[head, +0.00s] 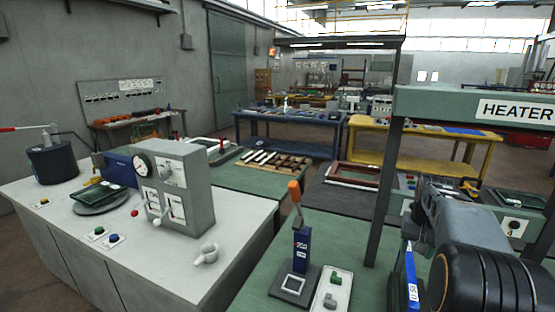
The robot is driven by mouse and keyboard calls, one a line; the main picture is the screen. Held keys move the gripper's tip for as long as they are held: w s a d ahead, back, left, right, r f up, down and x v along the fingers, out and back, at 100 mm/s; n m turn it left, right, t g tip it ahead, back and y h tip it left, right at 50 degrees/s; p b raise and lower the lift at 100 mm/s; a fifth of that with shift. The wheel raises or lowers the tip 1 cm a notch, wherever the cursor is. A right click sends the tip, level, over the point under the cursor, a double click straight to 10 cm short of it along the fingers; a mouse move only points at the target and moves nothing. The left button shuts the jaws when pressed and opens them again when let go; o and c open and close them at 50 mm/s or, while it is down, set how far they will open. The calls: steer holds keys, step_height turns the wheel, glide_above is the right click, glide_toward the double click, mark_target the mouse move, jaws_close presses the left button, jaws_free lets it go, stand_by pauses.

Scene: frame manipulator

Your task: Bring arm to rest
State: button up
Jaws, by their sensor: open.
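My arm (450,228) shows at the lower right as grey links with a large black ringed joint. It is bent in front of the heater frame (440,103). A blue strip with white lettering (411,280) stands at its left side. I cannot make out my gripper's fingers in this view. Whether the arm touches the frame or the bench cannot be told.
A grey control box (185,190) with a gauge and levers stands on the white-topped bench (60,225) at left. An orange-handled lever device (301,245) stands on the green bench (245,290) left of my arm. A blue table (300,128) and yellow table (420,150) stand behind.

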steer(key=s+a+f+n+t, duration=0.1)
steer(key=s+a+n+t, duration=0.1)
steer(key=s+a, duration=0.6)
steer(key=s+a+f+n+t, duration=0.1)
steer(key=s+a+n, duration=0.2)
steer(key=s+a, duration=0.6)
steer(key=a, duration=0.5)
steer(key=shift+s+a+t, duration=0.15)
steer(key=shift+t, duration=0.25)
steer(key=shift+a+r, duration=0.2)
steer(key=shift+a, duration=0.15)
